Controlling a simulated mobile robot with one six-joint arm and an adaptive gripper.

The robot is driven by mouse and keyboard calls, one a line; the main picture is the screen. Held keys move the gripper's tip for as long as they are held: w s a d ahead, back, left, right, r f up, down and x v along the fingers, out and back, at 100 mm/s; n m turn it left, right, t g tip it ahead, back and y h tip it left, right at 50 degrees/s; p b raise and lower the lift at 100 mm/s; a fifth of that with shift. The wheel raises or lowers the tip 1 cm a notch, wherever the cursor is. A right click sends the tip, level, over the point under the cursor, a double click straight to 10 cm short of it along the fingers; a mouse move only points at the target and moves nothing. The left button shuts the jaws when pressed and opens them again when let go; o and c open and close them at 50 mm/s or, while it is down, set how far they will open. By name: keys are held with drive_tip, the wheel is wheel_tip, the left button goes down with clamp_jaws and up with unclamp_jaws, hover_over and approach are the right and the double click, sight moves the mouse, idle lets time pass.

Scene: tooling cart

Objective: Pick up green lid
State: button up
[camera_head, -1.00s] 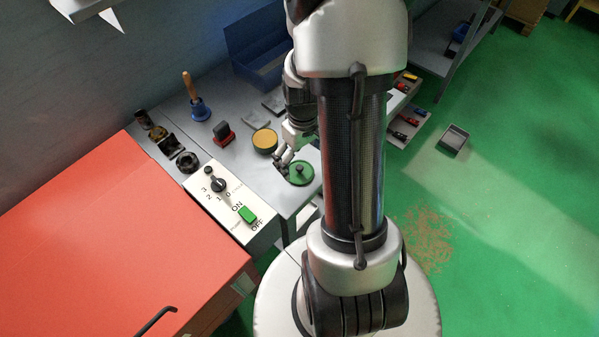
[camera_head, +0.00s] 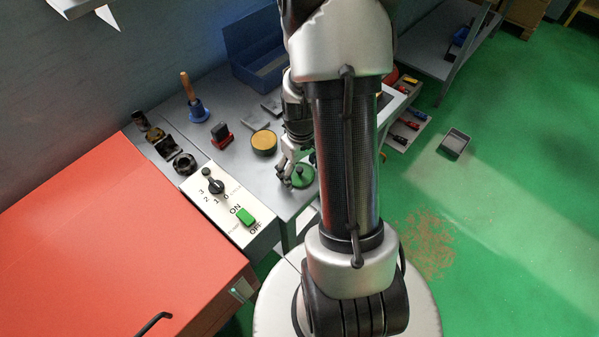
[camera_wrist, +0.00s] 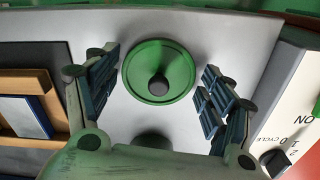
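The green lid (camera_head: 302,176) is a round disc with a dark knob, lying flat on the grey cart top near its front edge. In the wrist view the lid (camera_wrist: 168,62) lies between my two fingers, with its knob pointing toward the camera. My gripper (camera_wrist: 157,85) is open, with a finger on each side of the lid and a gap to it on both sides. In the head view my gripper (camera_head: 287,174) is beside the lid at its left, and my arm hides part of the area behind it.
A round container with a yellowish top (camera_head: 264,142) stands behind the lid. A white control box (camera_head: 225,205) with a knob and green switch is at the left. A blue bell with a wooden handle (camera_head: 198,110), a red-and-black stamp-like object (camera_head: 222,136) and a blue bin (camera_head: 262,62) stand farther back.

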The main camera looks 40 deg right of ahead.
drive_tip(key=c, duration=0.5)
drive_tip(key=shift+c, duration=0.4)
drive_tip(key=shift+s+a, duration=0.1)
drive_tip(key=shift+c, duration=0.2)
